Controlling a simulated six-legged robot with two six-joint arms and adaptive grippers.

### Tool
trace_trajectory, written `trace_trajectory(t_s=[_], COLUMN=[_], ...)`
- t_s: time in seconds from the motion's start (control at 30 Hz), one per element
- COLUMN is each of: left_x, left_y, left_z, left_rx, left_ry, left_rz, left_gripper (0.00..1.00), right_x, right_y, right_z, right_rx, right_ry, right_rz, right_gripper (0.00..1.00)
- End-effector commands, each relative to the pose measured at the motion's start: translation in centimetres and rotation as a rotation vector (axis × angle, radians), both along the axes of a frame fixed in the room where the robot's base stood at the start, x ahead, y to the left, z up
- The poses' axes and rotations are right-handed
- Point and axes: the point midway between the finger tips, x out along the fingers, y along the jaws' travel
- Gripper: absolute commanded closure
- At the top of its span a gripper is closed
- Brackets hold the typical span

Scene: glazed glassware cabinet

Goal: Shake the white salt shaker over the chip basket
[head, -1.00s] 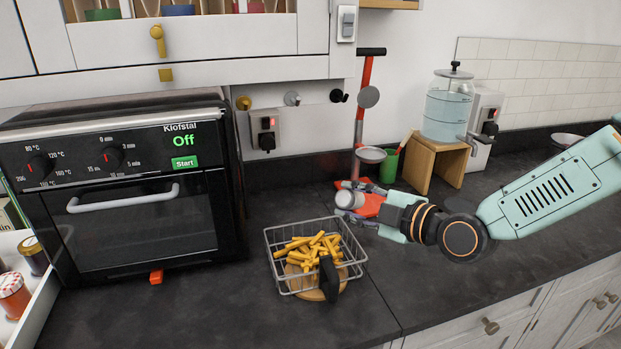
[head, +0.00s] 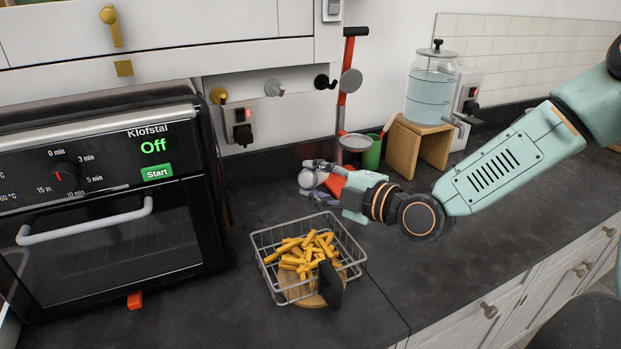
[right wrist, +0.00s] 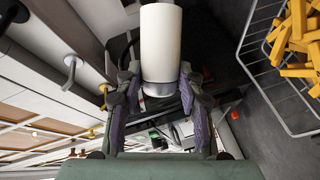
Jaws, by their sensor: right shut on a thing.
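The white salt shaker (head: 307,180) is held in my right gripper (head: 319,179), tilted well off upright in the head view. In the right wrist view the shaker (right wrist: 161,42) shows a plain white body with a metallic band, between the two fingers of the gripper (right wrist: 161,98). The chip basket (head: 258,250) is a wire basket on the counter with yellow chips (head: 305,254) in it and a dark handle at the front. The shaker appears above and behind the basket in the head view, apart from it. My left gripper is not in view.
A black oven (head: 110,220) stands left of the basket. A wooden stand (head: 419,147) with a water dispenser (head: 433,92) is behind my right arm. A green cup (head: 373,153) and a red-handled tool (head: 351,88) are behind the gripper. The counter right of the basket is clear.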

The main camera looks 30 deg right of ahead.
Motion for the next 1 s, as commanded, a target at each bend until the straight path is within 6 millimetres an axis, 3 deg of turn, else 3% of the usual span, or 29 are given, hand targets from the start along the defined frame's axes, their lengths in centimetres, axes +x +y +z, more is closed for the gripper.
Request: trace_trajectory(t_s=[1.0], left_x=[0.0], left_y=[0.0], left_z=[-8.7], left_rx=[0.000], left_ry=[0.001], left_rz=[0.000], left_gripper=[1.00], right_x=[0.1], right_y=[0.1], right_z=[-3.2], right_rx=[-0.355], right_ry=[-0.320], right_rz=[0.001], right_gripper=[0.97])
